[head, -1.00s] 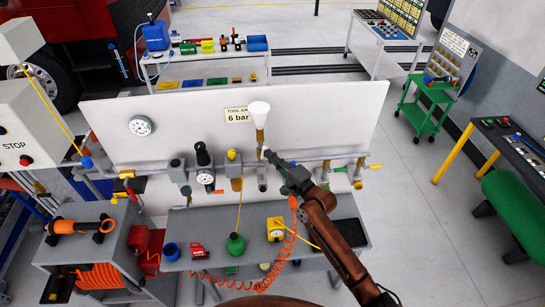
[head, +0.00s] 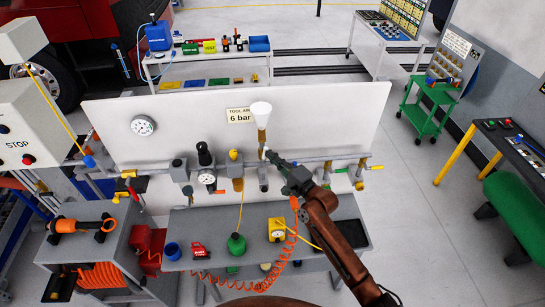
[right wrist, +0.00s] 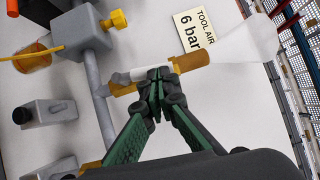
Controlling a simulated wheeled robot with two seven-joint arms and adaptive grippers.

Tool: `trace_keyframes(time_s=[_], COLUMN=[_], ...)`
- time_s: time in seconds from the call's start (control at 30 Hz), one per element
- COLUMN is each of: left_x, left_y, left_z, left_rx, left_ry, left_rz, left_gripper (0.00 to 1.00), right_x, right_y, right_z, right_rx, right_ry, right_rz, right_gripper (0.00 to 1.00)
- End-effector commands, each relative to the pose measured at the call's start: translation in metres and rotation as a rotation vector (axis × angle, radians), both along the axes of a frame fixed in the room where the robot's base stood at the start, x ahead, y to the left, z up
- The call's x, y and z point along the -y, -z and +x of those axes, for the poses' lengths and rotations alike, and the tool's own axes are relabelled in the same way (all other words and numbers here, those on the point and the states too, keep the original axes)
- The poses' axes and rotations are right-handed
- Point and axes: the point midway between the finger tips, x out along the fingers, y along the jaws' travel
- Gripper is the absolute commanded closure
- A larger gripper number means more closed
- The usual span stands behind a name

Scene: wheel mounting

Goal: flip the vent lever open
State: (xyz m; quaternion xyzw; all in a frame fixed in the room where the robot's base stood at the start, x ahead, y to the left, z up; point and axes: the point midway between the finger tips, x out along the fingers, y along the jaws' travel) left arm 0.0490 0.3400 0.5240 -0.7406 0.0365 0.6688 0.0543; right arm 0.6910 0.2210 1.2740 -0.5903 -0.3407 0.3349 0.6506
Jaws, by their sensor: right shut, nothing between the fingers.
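A vertical brass fitting with a white flared cone (head: 260,108) on top rises from the grey pipe in front of the white panel. A small pale lever-like piece (right wrist: 132,76) lies along the brass fitting in the right wrist view, with the brass part (right wrist: 190,62) and cone beyond it. My right gripper (head: 269,155) is shut and empty, its fingertips (right wrist: 157,80) at the end of the pale piece. They look very close to or touching it; I cannot tell which. The fingertips partly hide the fitting. My left gripper is out of view.
The grey pipe (head: 320,160) carries several valves, a gauge (head: 206,179) and a yellow-handled valve (head: 376,167).

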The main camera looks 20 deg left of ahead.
Motion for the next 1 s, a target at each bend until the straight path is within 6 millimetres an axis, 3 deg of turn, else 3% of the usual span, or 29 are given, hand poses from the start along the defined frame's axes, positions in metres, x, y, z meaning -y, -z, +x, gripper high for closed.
trace_keyframes(time_s=[0.67, 0.77, 0.93, 1.0], left_x=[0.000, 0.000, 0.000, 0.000], left_y=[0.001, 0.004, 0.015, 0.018], left_z=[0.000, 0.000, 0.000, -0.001], left_rx=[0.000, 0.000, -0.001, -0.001], left_ry=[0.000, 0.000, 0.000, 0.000], left_rz=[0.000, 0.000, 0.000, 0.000], left_gripper=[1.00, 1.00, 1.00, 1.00], right_x=[0.001, 0.010, 0.040, 0.052], right_y=[0.001, 0.003, 0.009, 0.011], right_z=[0.000, 0.002, 0.006, -0.003], right_rx=[-0.001, 0.000, 0.002, -0.002], right_ry=[0.000, 0.001, 0.002, -0.001], right_rz=[-0.001, -0.002, -0.003, 0.001], right_gripper=[1.00, 1.00, 1.00, 1.00])
